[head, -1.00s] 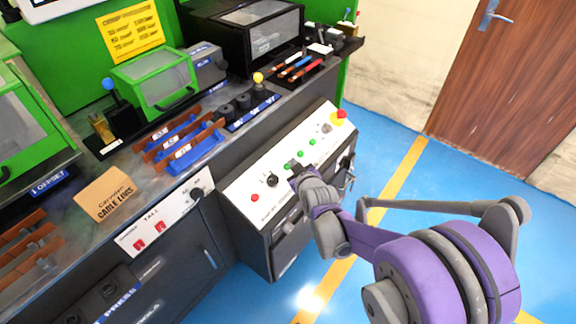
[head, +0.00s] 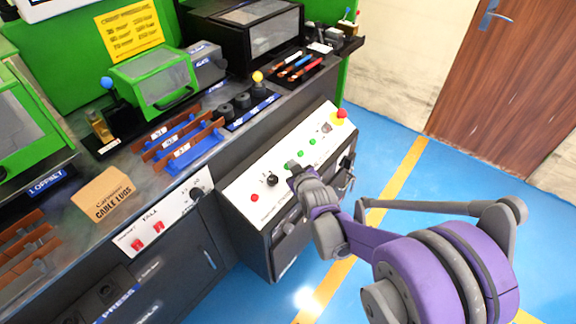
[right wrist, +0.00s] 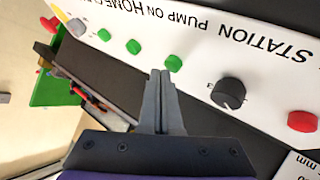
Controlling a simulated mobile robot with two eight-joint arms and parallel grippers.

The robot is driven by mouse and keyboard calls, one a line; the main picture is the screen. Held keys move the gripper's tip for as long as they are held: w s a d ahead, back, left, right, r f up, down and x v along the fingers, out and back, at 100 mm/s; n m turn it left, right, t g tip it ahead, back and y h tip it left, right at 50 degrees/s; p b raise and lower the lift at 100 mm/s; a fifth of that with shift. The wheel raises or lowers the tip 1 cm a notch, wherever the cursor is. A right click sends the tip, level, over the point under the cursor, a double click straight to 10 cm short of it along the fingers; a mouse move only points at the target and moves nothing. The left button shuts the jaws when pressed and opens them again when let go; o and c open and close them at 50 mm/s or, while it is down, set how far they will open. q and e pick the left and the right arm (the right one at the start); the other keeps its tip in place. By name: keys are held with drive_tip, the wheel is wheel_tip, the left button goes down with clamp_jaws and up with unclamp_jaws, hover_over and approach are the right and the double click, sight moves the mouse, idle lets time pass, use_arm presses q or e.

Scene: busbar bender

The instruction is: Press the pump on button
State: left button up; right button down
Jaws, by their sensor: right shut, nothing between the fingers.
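The control panel (head: 285,150) has a sloped white face with a row of buttons and knobs. In the right wrist view, three green buttons sit in a row, with printed text "PUMP ON" near the one closest to the black knob (right wrist: 229,92). I take that green button (right wrist: 173,63) as the pump on button. My right gripper (right wrist: 160,75) is shut and empty, its fingertips right beside this button in the picture. I cannot tell whether they touch it. In the head view the right gripper (head: 292,168) hides most of this button. My left gripper is not in view.
The other green buttons (right wrist: 134,47) (right wrist: 104,34) are close by. A red button (head: 254,198) and a red emergency knob (head: 341,116) on yellow sit at opposite ends of the panel. A workbench with blue racks (head: 196,150) stands behind. The blue floor at right is clear.

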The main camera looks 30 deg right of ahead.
drive_tip(key=shift+w+a+f+b, duration=0.1)
drive_tip(key=shift+w+f+b, duration=0.1)
drive_tip(key=shift+f+b, duration=0.3)
drive_tip(key=shift+r, duration=0.15)
idle(0.5)
drive_tip(key=shift+s+d+r+p, duration=0.2)
drive_tip(key=shift+s+r+p, duration=0.2)
drive_tip(key=shift+r+p, duration=0.55)
drive_tip(key=shift+f, duration=0.2)
drive_tip(key=r+p, duration=0.1)
drive_tip(key=s+r+p, duration=0.1)
drive_tip(key=r+p, duration=0.1)
drive_tip(key=s+r+p, duration=0.1)
drive_tip(key=p, duration=0.1)
drive_tip(key=shift+d+r, duration=0.2)
drive_tip(key=shift+d, duration=0.2)
